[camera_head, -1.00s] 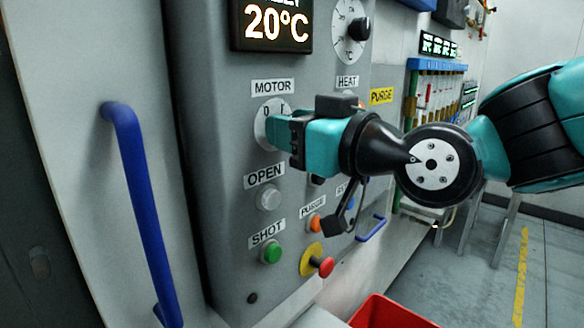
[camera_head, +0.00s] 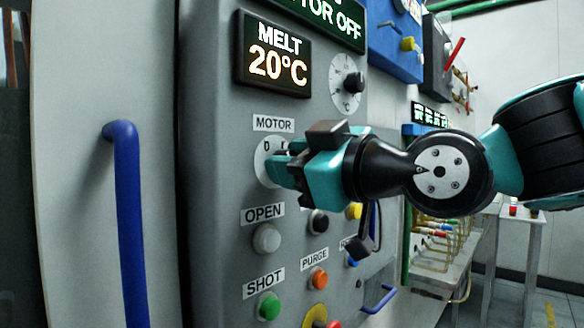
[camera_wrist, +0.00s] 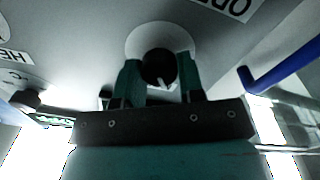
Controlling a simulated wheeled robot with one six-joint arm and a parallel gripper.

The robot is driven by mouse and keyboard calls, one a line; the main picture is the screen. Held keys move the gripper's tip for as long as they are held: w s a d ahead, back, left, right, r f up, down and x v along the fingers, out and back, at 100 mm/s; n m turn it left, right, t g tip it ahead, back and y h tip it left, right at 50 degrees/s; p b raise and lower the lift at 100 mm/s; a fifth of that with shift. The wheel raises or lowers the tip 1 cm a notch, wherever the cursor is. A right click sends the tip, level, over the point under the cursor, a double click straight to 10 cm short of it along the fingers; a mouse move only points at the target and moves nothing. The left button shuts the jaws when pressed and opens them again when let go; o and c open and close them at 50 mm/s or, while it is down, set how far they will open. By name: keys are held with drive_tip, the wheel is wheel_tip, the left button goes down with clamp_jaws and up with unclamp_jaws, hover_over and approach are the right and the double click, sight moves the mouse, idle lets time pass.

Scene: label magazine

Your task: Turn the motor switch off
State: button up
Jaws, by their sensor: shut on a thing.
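The motor switch has a round pale dial plate (camera_head: 263,158) under the MOTOR label (camera_head: 273,123) on the grey panel. In the head view its knob is hidden behind my gripper (camera_head: 283,170). In the wrist view the round black knob (camera_wrist: 157,67) with a white pointer mark sits between the two teal fingers of my gripper (camera_wrist: 159,72), which is shut on it. The pointer mark faces the palm side. A dark display (camera_head: 330,22) at the top of the panel reads "...TOR OFF", its left part cut off.
Below the switch are the OPEN button (camera_head: 266,238), the green SHOT button (camera_head: 269,306) and the orange PURGE button (camera_head: 318,279). The MELT display (camera_head: 275,62) reads 20°C. A blue handle (camera_head: 130,220) stands on the left door.

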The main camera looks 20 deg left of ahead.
drive_tip(key=shift+w, duration=0.1)
drive_tip(key=o, duration=0.9)
drive_tip(key=shift+d, duration=0.1)
drive_tip(key=shift+b+v, duration=1.85)
drive_tip(key=shift+v, duration=6.8)
